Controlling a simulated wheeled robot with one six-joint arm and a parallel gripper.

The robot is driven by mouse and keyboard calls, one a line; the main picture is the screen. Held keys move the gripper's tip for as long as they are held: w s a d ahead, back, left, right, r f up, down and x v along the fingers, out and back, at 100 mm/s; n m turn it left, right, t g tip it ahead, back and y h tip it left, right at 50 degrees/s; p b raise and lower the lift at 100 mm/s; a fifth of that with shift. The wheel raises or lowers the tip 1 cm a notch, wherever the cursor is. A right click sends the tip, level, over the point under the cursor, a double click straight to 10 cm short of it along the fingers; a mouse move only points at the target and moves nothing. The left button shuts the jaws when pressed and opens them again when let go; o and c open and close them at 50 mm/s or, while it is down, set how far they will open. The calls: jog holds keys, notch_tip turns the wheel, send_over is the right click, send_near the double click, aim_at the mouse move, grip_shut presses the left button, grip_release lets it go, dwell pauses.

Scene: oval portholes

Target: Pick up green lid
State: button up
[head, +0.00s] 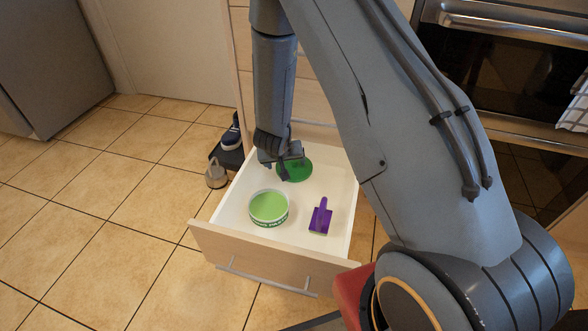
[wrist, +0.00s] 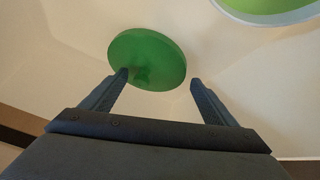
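The green lid (head: 296,168) is a round dark-green disc lying in the open drawer, toward its back. In the wrist view the lid (wrist: 148,58) lies just beyond and between my fingertips, and its lower left edge is partly overlapped by one finger. My gripper (head: 284,162) is over the back of the drawer, at the lid's left side in the head view, and covers part of it. In the wrist view my gripper (wrist: 158,80) has its fingers spread wide, with nothing held. I cannot tell whether a finger touches the lid.
The drawer (head: 235,245) is pulled out. The drawer walls bound the space closely. A dark shoe (head: 232,133) and a grey-beige object (head: 215,173) are outside, left.

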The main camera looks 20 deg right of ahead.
jog(key=c, duration=0.9)
jog(key=shift+c, duration=0.2)
jog(key=shift+s+r, duration=0.1)
